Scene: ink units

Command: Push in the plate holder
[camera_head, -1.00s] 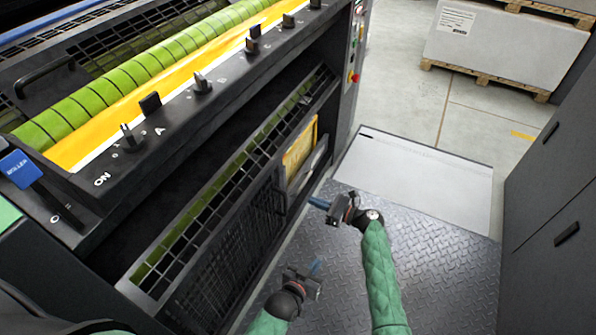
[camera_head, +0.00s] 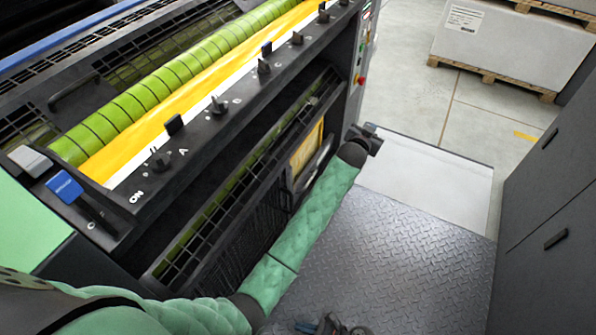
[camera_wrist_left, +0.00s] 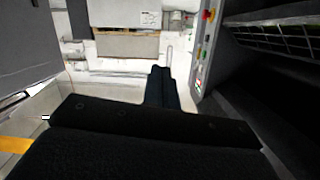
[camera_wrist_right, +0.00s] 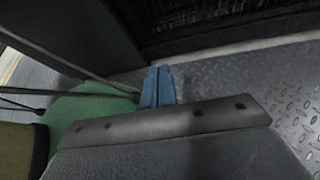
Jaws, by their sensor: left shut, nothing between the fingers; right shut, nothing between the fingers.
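A dark mesh-grille panel (camera_head: 268,213) leans out along the lower front of the ink unit, with a yellow section (camera_head: 307,147) near its far end. I cannot tell which part is the plate holder. My left gripper (camera_head: 371,132) is past the panel's far end, beside the machine's end post; its dark fingers (camera_wrist_left: 160,84) are together and empty in the left wrist view. My left forearm covers part of the panel. My right gripper (camera_head: 306,326) is low at the bottom edge over the floor plate; its blue fingers (camera_wrist_right: 158,84) are together and empty.
Control knobs (camera_head: 218,104) line the machine's top ledge, beside a yellow strip and green roller. A red button (camera_head: 360,80) is on the end post. Dark cabinets (camera_head: 552,215) stand at right; a pallet stack (camera_head: 505,40) is behind. The treadplate floor (camera_head: 410,255) is clear.

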